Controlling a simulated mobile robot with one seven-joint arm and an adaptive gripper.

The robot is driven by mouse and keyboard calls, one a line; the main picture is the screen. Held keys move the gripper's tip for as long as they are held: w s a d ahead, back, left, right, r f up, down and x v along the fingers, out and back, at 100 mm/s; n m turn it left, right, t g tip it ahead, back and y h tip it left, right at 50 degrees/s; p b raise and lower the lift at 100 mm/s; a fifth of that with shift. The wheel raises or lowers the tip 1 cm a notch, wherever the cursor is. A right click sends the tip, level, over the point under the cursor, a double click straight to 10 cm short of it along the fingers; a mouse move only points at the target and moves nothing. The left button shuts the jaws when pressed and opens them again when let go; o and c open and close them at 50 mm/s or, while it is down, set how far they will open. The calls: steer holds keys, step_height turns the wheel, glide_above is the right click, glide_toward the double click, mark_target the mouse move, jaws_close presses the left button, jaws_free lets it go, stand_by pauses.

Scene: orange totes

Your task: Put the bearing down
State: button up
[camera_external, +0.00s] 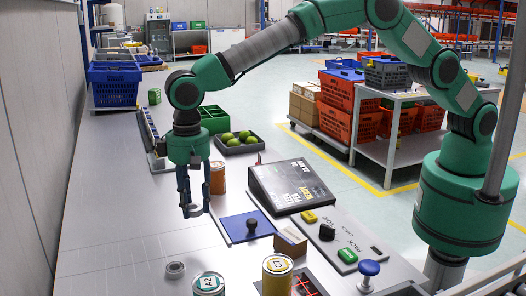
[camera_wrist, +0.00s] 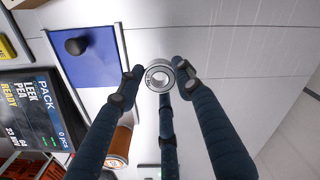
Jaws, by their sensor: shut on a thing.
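The bearing (camera_wrist: 159,76) is a small silver ring with a dark-edged hole, held between my fingertips in the wrist view. My gripper (camera_wrist: 153,80) has dark blue fingers and is shut on it. In the external view my gripper (camera_external: 192,209) points down above the grey bench, and the bearing shows only as a small grey shape at the fingertips. The bench surface beneath looks clear of the bearing, though the exact gap is hard to tell. A similar grey ring (camera_external: 175,269) lies flat on the bench nearer the camera.
A blue mat (camera_external: 245,226) with a dark knob lies right of my gripper. An orange-brown can (camera_external: 217,178) stands close behind it. Labelled cans (camera_external: 209,284) (camera_external: 277,276) stand in front. A dark display box (camera_external: 290,186) is farther right. The bench's left side is free.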

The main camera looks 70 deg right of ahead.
mark_target(194, 207)
steer(key=shift+f+b, duration=0.35)
steer(key=shift+f, duration=1.4)
steer(key=shift+f, duration=0.1)
steer(key=shift+f+b, duration=0.5)
steer(key=shift+f, duration=1.3)
steer(key=shift+f, duration=0.1)
steer(key=o, duration=1.2)
step_height(194, 207, up, 12)
steer(key=p, duration=0.3)
